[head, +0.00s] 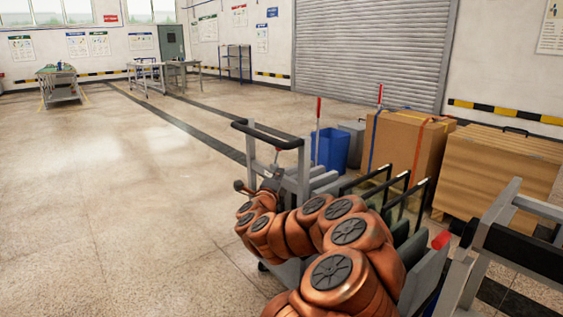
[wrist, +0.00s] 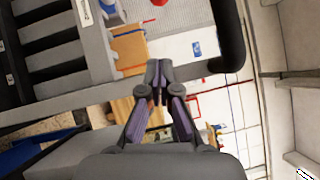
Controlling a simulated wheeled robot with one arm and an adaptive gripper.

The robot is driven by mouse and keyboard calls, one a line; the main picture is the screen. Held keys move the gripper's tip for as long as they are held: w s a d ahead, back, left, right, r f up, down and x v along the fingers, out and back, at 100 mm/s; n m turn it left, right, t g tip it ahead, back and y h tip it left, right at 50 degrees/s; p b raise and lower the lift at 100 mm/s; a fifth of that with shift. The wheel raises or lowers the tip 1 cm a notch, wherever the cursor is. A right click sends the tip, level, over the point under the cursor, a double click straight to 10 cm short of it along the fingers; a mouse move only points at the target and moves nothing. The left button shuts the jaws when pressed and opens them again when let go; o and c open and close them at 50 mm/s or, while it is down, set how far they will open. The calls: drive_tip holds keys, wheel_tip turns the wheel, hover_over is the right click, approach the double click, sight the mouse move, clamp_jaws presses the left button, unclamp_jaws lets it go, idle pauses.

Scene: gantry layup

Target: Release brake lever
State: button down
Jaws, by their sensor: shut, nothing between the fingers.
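A thin lever with a small red tip (head: 278,149) stands on the grey cart frame below its black handle in the head view. I cannot tell for certain that it is the brake lever. My orange arm curls across the front of the cart, and its end lies close to this lever; the fingers are not clear there. In the wrist view my gripper (wrist: 159,72) is shut and empty. A red knob (wrist: 158,2) shows at the top edge of that view, beyond the fingertips and apart from them.
The cart's black handle (head: 268,134) also shows in the wrist view (wrist: 229,65), right of my fingers. A blue bin (head: 331,149), a cardboard box (head: 408,145) and a wooden crate (head: 497,178) stand behind the cart. The floor (head: 120,170) at left is clear.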

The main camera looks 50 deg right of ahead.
sight(277, 156)
drive_tip(key=shift+d+r, duration=0.1)
idle(0.3)
drive_tip(key=w+a+b+x, duration=0.1)
drive_tip(key=w+b+x, duration=0.1)
drive_tip(key=x, duration=1)
drive_tip(key=shift+w+d+r+b, duration=0.25)
drive_tip(key=shift+w+r+b, duration=0.1)
drive_tip(key=shift+w, duration=0.1)
idle(0.5)
